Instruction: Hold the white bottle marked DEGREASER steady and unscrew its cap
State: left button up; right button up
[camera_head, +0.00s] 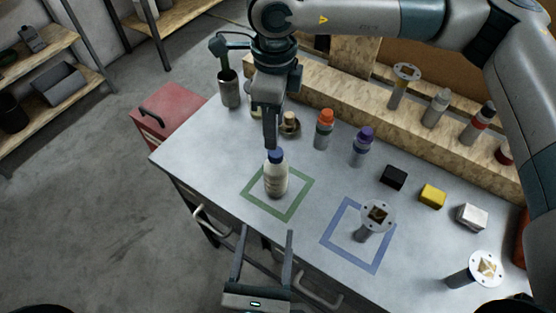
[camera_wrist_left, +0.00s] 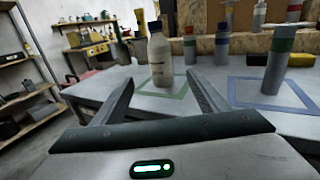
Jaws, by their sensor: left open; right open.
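The white bottle (camera_head: 276,178) with a dark blue cap (camera_head: 275,155) stands upright inside the green square outline on the table; its label is too small to read. My right gripper (camera_head: 271,142) points down just above the cap, seen nearly edge-on. My left gripper (camera_head: 264,238) is open and empty at the table's front edge, apart from the bottle. In the left wrist view the bottle (camera_wrist_left: 161,60) stands upright beyond and between the open fingers of my left gripper (camera_wrist_left: 160,95), and its cap (camera_wrist_left: 155,27) is on.
A flanged grey cylinder (camera_head: 377,217) stands in the blue square outline (camera_head: 345,254), right of the bottle. Orange-capped (camera_head: 324,130) and purple-capped (camera_head: 361,147) bottles stand behind. Black (camera_head: 394,177), yellow (camera_head: 432,196) and white (camera_head: 472,216) blocks lie at the right. A red cabinet (camera_head: 168,112) is at the left.

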aim_at(274, 183)
jog(key=shift+w+d+r, duration=0.1)
jog(key=shift+w+d, duration=0.05)
pick_arm(q)
jog(key=shift+r, duration=0.2)
jog(key=shift+w, duration=0.1)
jog(key=w, duration=0.5)
jog(key=w+d, duration=0.1)
jog(key=w, duration=0.5)
jog(key=w+d, duration=0.1)
jog(key=w, duration=0.5)
jog(key=shift+d, duration=0.15)
grip_shut()
pick_arm(e)
jog(key=shift+m, duration=0.3)
